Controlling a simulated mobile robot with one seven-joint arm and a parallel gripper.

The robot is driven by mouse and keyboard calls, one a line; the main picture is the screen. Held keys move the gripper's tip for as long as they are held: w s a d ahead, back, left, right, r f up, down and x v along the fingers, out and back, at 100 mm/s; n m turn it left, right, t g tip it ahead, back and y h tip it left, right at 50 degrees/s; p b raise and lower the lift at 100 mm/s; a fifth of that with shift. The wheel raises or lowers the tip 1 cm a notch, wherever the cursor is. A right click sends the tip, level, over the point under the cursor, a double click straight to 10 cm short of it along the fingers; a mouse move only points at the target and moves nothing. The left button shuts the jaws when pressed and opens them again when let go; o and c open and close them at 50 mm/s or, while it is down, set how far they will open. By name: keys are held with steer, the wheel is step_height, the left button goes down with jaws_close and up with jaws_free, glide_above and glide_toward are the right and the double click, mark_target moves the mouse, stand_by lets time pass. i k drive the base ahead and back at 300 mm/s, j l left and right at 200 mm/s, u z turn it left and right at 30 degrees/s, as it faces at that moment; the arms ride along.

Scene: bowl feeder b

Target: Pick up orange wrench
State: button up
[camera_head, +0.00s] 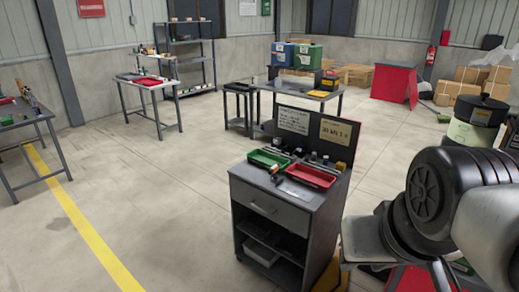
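I cannot make out an orange wrench for certain. A small orange and dark item (275,169) lies beside the green tray (266,158) on the grey cabinet (262,203), too small to identify. Some orange bits (27,92) also show among the items on the table at the far left, and they are too small to name. My arm's dark and light links fill the lower right of the view. My gripper is not in view.
A red tray (311,176) and small parts share the cabinet top, with an upright board (315,133) behind. Worktables (147,82) and shelving (193,43) stand at the back left. The floor left of the cabinet is clear, crossed by a yellow line (90,229).

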mark_target(274, 177)
steer(key=u, duration=0.25)
steer(key=z, duration=1.85)
steer(key=u, duration=1.85)
steer(key=i+j+z, duration=0.1)
steer(key=z, duration=0.35)
steer(key=i+j+z, duration=0.25)
steer(key=z, duration=0.2)
steer(key=i+j+z, duration=0.15)
steer(key=j, duration=0.2)
steer(key=i+j+z, duration=0.1)
steer(key=j, duration=0.25)
steer(key=i+j+z, duration=0.15)
steer(key=i+j, duration=0.3)
steer(key=j, duration=0.25)
steer(key=i+j, duration=0.1)
steer(key=j, duration=0.25)
steer(key=i+j+z, duration=0.1)
steer(key=j, duration=0.3)
steer(key=i, duration=0.05)
